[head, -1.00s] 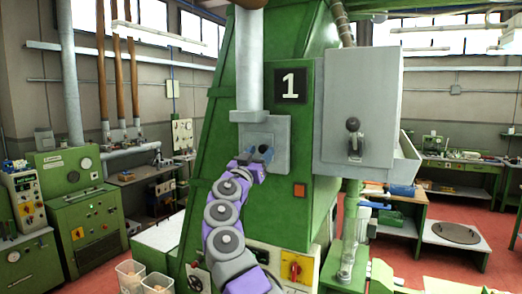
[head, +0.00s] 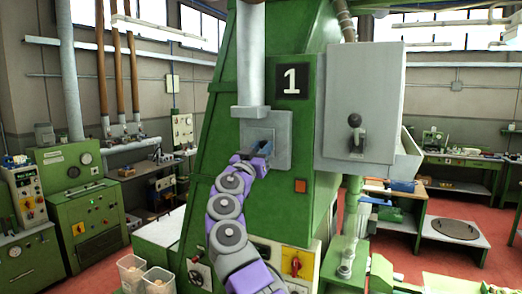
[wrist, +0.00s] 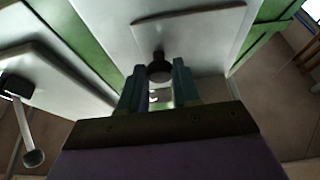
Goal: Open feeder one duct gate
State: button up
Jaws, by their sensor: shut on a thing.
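The duct gate plate (head: 282,131) is a square grey panel on the green machine, below the pale vertical duct (head: 251,60) and beside the black number 1 sign (head: 292,79). My gripper (head: 264,147) is at this plate. In the wrist view, the blue fingers of my gripper (wrist: 159,85) are shut on a dark round knob (wrist: 159,72), which stands on a short stem at the pale plate. In the head view, the fingers and wrist hide most of the knob. I cannot tell how far the gate is open.
A grey box (head: 358,95) with a black lever (head: 354,135) juts out right of the plate. Clear bins (head: 131,272) stand at lower left. A green control cabinet (head: 75,190) stands further left.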

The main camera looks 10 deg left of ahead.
jog(key=shift+f+b, duration=0.15)
jog(key=shift+b, duration=0.15)
grip_shut()
jog(key=d+b, duration=0.1)
jog(key=b, duration=0.2)
jog(key=shift+s+d+f, duration=0.2)
jog(key=shift+s+d, duration=0.15)
jog(key=shift+s, duration=0.05)
jog(key=d+b, duration=0.2)
jog(key=s+d+b, duration=0.1)
jog(key=d+b, duration=0.1)
jog(key=shift+s+r+b, duration=0.1)
jog(key=shift+r+b, duration=0.05)
jog(key=shift+b, duration=0.15)
jog(key=shift+a, duration=0.1)
